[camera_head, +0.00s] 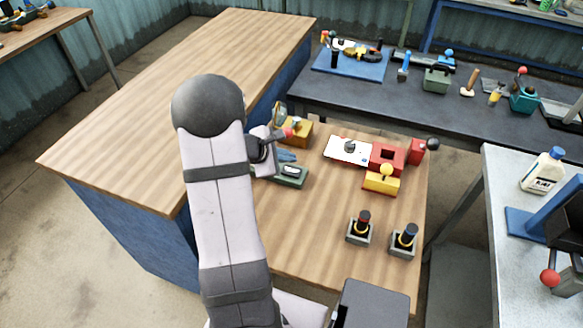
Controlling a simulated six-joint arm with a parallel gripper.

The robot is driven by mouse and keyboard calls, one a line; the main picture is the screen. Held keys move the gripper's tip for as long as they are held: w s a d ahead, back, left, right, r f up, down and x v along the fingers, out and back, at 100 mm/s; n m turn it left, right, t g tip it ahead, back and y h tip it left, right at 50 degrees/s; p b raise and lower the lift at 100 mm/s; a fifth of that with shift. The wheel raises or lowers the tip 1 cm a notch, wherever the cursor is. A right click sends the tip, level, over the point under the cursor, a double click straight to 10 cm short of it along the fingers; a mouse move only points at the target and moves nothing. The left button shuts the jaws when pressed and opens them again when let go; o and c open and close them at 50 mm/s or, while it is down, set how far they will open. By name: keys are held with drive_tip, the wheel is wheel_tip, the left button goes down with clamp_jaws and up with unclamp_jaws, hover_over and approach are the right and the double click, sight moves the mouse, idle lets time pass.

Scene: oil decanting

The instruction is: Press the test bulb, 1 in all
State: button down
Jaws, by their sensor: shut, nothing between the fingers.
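I cannot tell for sure which thing is the test bulb. A yellow block with a round yellow knob (386,170) stands in front of the red box, and a low green device (291,173) with a pale window lies on the wooden table left of it. My gripper (286,156) is small and partly hidden by my arm. It is shut and empty, just behind and above the green device, well left of the yellow knob. I cannot tell whether it touches the device.
A white plate (348,149), red box (387,156) and orange block (298,131) stand at the table's back.

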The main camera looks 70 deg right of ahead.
drive_tip(key=shift+r+p, duration=0.8)
drive_tip(key=shift+r, duration=0.7)
